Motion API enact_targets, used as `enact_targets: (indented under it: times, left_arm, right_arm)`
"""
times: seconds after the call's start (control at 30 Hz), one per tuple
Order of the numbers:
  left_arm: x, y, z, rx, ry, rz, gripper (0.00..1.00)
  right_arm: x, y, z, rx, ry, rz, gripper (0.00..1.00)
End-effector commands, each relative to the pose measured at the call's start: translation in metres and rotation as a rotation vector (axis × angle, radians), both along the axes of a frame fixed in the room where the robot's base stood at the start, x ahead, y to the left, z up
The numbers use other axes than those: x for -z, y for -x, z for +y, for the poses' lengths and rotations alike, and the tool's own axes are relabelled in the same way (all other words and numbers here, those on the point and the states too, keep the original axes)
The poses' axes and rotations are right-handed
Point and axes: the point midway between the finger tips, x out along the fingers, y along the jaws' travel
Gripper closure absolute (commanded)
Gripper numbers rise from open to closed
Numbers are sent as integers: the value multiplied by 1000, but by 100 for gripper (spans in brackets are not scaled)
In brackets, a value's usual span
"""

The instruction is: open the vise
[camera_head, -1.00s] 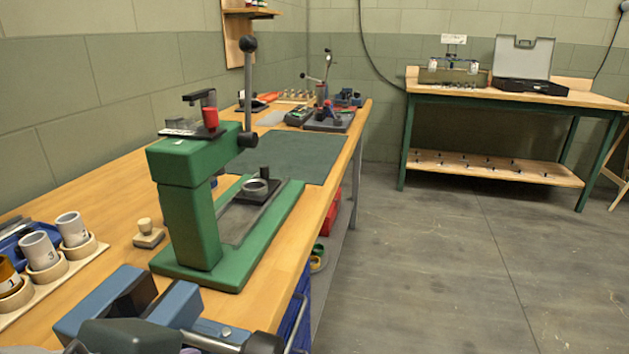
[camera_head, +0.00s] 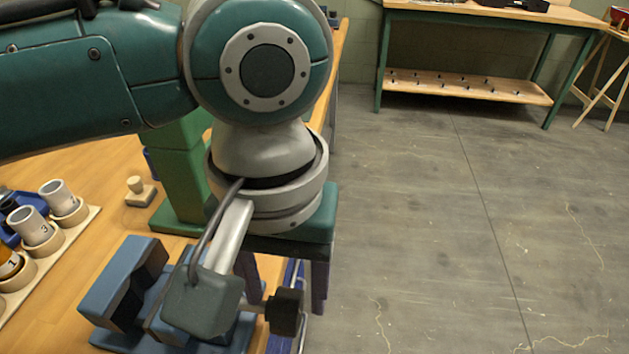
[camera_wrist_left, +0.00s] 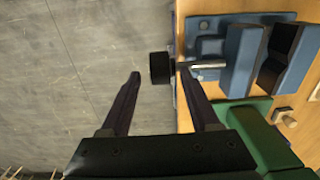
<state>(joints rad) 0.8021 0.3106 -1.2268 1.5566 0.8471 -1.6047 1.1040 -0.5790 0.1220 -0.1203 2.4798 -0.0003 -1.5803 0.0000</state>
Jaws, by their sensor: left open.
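The blue vise (camera_head: 118,284) stands at the near front edge of the bench, partly hidden behind my left wrist. Its jaws are apart, with a gap between them; in the left wrist view the vise (camera_wrist_left: 240,58) shows a pale screw rod ending in a black handle knob (camera_wrist_left: 160,68). The knob (camera_head: 285,312) juts out past the bench edge. My left gripper (camera_head: 284,298) points down over it, open. In the left wrist view the fingertips (camera_wrist_left: 158,72) appear on either side of the knob; contact cannot be told. My right gripper is out of view.
A green press (camera_head: 182,165) stands just behind the vise, partly covered by my left arm. Numbered cups in a wooden rack (camera_head: 50,250) and a wooden stamp (camera_head: 139,192) are to the left. The floor right of the bench is clear.

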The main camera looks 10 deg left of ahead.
Motion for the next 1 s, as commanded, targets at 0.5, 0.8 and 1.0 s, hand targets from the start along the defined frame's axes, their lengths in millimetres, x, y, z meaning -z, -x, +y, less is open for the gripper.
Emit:
enact_targets:
  times: [0.5,0.8,1.0]
  left_arm:
    - [29,0,0,2,1,-1,38]
    - [29,0,-1,2,2,-2,69]
    - [28,0,-2,3,5,-2,92]
  right_arm:
    - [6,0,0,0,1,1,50]
    - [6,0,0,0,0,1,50]
    - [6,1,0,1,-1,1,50]
